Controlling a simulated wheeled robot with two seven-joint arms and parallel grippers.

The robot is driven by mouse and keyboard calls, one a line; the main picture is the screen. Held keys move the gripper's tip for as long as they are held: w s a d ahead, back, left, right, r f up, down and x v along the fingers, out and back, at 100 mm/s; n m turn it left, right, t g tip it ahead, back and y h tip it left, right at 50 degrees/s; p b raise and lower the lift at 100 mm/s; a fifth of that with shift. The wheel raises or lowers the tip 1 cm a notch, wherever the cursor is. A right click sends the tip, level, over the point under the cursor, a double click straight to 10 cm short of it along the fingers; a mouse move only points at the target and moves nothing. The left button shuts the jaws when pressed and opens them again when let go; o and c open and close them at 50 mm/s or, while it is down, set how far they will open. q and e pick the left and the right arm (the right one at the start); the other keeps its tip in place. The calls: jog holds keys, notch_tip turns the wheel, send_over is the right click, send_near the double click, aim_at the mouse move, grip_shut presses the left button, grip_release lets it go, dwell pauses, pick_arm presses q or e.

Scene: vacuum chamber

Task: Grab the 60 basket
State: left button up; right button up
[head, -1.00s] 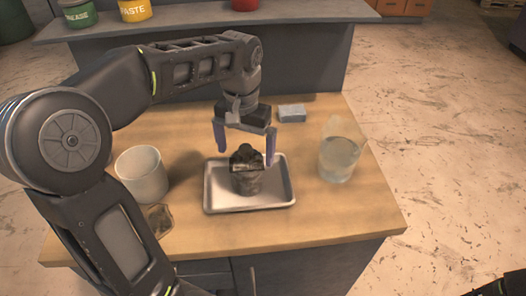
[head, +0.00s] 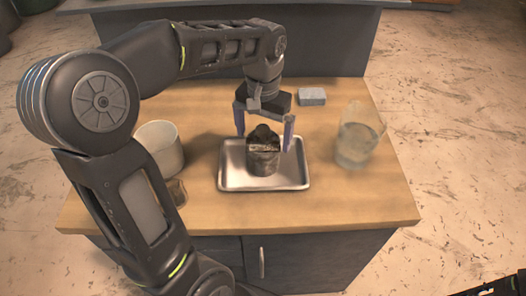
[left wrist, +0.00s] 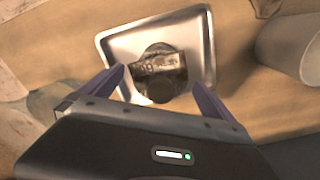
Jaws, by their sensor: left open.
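A small dark, dirty basket (head: 263,158) stands upright on a metal tray (head: 228,180) in the middle of the table in the head view. My right gripper is not clearly in view.
A white container (head: 160,147) stands left of the tray, partly behind my left arm. A small brown item (head: 177,191) is beside my arm. A clear beaker (head: 355,144) stands to the right. A grey block (head: 312,96) lies behind the tray.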

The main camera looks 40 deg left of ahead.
aim_at(264, 146)
pick_arm(q)
jog(key=shift+w+a+f+p, duration=0.15)
jog(key=shift+f+p, duration=0.35)
jog(key=shift+f, duration=2.1)
jog(key=shift+w, duration=0.1)
jog(key=c, duration=1.8)
